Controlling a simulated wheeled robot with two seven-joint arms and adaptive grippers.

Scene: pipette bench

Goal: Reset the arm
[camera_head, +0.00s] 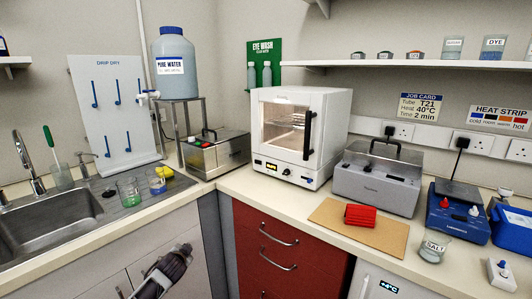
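My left arm shows at the lower left, in front of the pale cupboard doors below the sink counter. Its dark gripper (182,252) points up and to the right, below the counter edge and apart from everything on the bench. Its fingers are too small and dark to tell whether they are open or shut, and I see nothing held in it. My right arm and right gripper are not in view.
A sink (50,225) and beakers (129,192) are at left. A water tank (174,62), white oven (294,135) and grey lidded bath (377,180) stand along the back. A red rack (360,215) lies on a brown mat (392,236). A salt jar (433,247) stands near the right front edge.

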